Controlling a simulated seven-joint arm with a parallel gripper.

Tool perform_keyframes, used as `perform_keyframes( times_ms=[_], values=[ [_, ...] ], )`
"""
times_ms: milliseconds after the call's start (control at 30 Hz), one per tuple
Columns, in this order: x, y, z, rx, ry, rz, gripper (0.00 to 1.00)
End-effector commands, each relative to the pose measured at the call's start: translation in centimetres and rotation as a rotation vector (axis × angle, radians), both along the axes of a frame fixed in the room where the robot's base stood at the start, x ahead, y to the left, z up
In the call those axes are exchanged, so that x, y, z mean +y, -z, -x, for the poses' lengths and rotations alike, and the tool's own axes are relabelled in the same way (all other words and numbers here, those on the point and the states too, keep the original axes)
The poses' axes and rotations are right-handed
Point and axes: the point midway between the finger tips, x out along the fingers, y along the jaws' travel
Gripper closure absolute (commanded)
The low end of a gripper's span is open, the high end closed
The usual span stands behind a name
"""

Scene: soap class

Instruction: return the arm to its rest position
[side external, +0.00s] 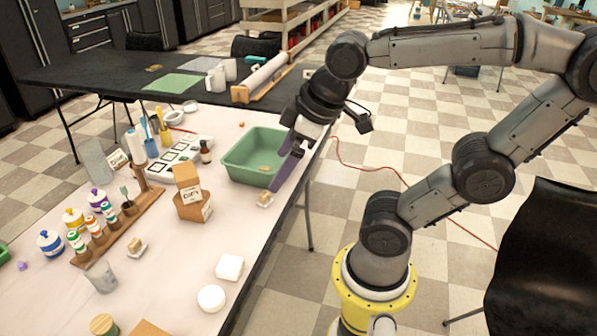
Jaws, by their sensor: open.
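My gripper (290,165) is at the right end of the green bin (236,172), over its right rim, with purple fingers pointing down. The fingers overlap the bin's right wall in this view, and I cannot tell whether they touch it. The jaws are open and I see nothing between them. A small tan piece (265,168) lies inside the bin near the fingers. My arm arches from its yellow base at the lower right up and over to the table.
A cardboard box (190,195), a wooden rack of bottles (115,230) and white soap shapes (229,267) stand on the white table (170,290). A black chair (545,260) stands at the right.

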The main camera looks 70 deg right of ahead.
Motion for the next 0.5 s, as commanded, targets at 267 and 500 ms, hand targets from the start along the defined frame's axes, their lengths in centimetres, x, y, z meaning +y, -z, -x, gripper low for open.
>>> perform_keyframes(
  times_ms=[267,500],
  values=[
    [0.8,1.4,3.2,-0.023,0.193,-0.137,0.0],
    [0.8,1.3,3.2,-0.022,0.195,-0.137,0.0]
  ],
)
